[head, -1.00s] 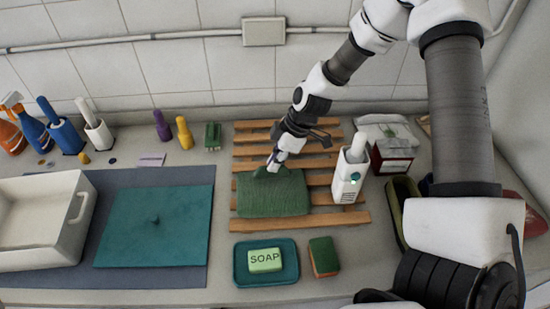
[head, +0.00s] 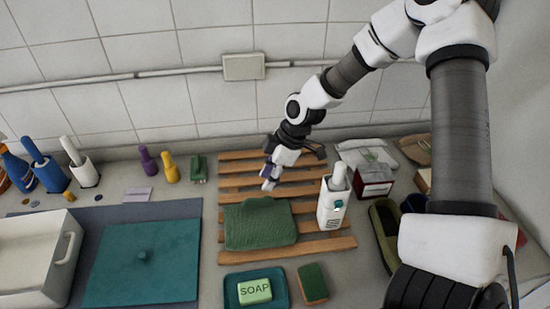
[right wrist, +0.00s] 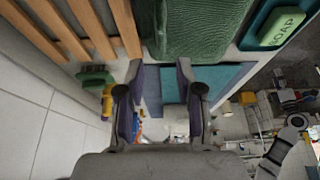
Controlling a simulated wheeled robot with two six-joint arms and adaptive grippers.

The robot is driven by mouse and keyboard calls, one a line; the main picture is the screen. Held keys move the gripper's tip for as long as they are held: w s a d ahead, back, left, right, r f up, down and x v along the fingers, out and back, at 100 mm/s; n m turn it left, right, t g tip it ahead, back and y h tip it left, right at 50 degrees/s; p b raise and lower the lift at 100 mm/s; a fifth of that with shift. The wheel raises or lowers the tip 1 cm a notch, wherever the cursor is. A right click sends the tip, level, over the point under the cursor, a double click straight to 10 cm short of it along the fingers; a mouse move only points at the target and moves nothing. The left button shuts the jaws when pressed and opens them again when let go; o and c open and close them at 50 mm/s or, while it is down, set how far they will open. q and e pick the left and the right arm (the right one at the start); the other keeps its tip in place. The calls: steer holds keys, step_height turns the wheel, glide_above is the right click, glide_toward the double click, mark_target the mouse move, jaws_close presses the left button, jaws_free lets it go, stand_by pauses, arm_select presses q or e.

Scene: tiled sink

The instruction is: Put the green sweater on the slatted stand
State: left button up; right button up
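The green sweater (head: 260,224) lies folded and flat on the slatted wooden stand (head: 325,246), over its left front slats. In the right wrist view the sweater (right wrist: 200,28) is at the top, beside the stand's slats (right wrist: 126,28). My right gripper (head: 269,179) is just beyond the sweater's far edge, above the slats and apart from the sweater. Its fingers (right wrist: 160,68) are spread with nothing between them in the right wrist view.
A white bottle (head: 332,208) stands on the stand's right side. The soap dish (head: 233,293) and a sponge (head: 313,284) lie in front. A teal mat (head: 140,265) and white basin (head: 30,255) are at left. Small bottles (head: 170,168) stand behind left.

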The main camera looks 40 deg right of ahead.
steer(key=v, duration=0.5)
steer(key=shift+s+d+r+b, duration=0.15)
steer(key=shift+r+b, duration=0.15)
steer(key=shift+r, duration=0.1)
